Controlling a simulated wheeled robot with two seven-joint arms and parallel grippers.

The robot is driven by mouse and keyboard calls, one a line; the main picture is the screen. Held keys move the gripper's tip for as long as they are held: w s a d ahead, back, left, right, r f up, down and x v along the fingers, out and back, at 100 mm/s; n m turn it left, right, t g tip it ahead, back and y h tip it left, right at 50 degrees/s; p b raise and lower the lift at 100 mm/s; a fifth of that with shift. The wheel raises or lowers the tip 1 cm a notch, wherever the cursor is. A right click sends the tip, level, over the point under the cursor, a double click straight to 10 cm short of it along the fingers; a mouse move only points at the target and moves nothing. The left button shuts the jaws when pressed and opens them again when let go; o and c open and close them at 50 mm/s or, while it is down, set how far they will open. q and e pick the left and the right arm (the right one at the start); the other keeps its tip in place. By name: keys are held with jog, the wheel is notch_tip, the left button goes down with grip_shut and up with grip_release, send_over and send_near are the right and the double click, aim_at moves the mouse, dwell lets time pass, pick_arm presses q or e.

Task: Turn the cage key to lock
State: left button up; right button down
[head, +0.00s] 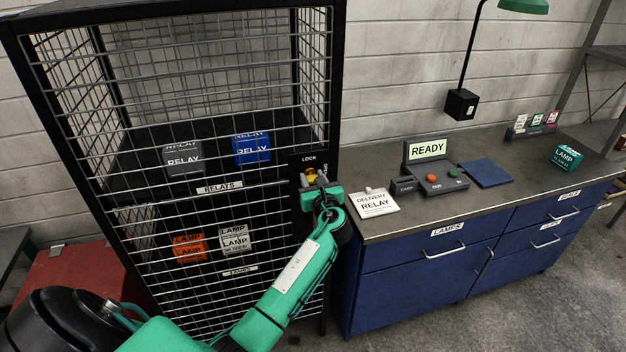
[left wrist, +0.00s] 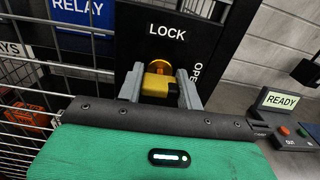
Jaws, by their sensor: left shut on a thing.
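The wire cage (head: 220,100) stands at the left with its mesh front closed. A black lock plate (left wrist: 170,32) on its right post carries the words LOCK at the top and OPEN down the right side. The yellow cage key (left wrist: 157,84) sits in a brass lock below the word LOCK; it also shows in the head view (head: 310,174). My left gripper (left wrist: 160,90) is shut on the key, one grey finger on each side. How far the key is turned is hard to tell. My right gripper is not in view.
Relay boxes and lamp boxes sit on shelves inside the cage. Right of it is a blue cabinet (head: 430,285) with a delivery card (head: 374,203), a READY console (head: 432,170), a blue mat (head: 486,172) and a green lamp box (head: 567,158). A red box (head: 80,275) stands at the lower left.

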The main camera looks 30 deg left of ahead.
pick_arm(q)
jog(key=n+b, duration=0.2)
jog(key=n, duration=0.1)
jog(key=n+b, duration=0.1)
jog(key=n, duration=0.1)
jog(key=shift+f+b, duration=0.25)
jog(key=shift+b, duration=0.05)
jog(key=n+b, duration=0.2)
jog(key=n, duration=0.1)
jog(key=shift+a+n+b, duration=0.1)
jog(key=shift+n+b, duration=0.2)
jog(key=shift+b, duration=0.1)
jog(key=n+b, duration=0.3)
jog(key=n, duration=0.1)
jog(key=shift+s+f+n+b, duration=0.1)
jog(key=shift+n+b, duration=0.2)
jog(key=shift+b, duration=0.1)
jog(key=n+b, duration=0.2)
jog(key=shift+n, duration=0.4)
jog(key=shift+n+b, duration=0.8)
jog(key=shift+r, duration=0.2)
jog(key=o, duration=1)
jog(key=shift+s+f, duration=0.1)
